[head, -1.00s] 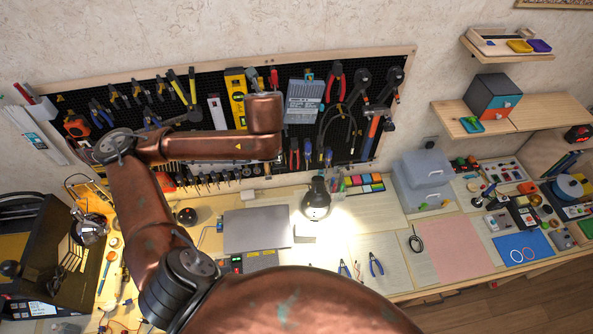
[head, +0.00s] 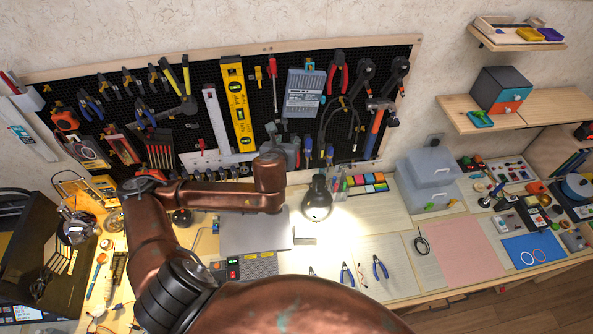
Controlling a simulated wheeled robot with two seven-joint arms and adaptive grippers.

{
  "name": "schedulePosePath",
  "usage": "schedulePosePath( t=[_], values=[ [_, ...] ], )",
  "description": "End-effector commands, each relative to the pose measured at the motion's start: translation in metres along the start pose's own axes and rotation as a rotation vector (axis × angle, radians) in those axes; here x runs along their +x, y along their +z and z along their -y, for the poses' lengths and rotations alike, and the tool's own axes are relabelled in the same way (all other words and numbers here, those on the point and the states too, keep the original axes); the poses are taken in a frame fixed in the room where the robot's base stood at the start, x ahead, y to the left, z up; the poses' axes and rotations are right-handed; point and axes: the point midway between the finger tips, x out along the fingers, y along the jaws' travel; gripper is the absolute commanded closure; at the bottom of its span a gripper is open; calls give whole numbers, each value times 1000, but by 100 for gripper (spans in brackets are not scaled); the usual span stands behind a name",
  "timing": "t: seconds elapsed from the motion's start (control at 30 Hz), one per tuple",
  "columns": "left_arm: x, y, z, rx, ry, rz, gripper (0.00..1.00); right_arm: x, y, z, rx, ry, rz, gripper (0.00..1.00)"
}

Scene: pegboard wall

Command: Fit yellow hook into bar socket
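My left gripper (head: 287,150) is grey, at the end of the copper arm, in front of the lower middle of the pegboard. It is small and partly hidden by its own wrist, so whether its fingers are open, shut or holding something is unclear. A pale horizontal bar (head: 212,159) sits low on the pegboard, just left of the gripper, with several tool handles below it. I cannot make out its socket. A small yellow item (head: 258,73) hangs higher up; I cannot tell if it is the yellow hook. My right gripper is out of view.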

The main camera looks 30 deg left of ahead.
Motion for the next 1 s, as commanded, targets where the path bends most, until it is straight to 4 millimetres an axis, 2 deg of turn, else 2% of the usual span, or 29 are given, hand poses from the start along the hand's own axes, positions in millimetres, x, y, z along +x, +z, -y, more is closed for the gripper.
schedulePosePath(
  t=[0.03, 0.4, 0.63, 1.0],
  values=[
    [4, -14, 3, 7, -11, -2, 68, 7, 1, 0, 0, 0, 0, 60],
    [15, -73, 27, 53, -91, 23, 68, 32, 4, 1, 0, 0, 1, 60],
    [16, -88, 34, 67, -114, 33, 68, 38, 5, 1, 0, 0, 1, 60],
    [15, -89, 33, 68, -114, 35, 68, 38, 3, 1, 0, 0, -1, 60]
  ],
)
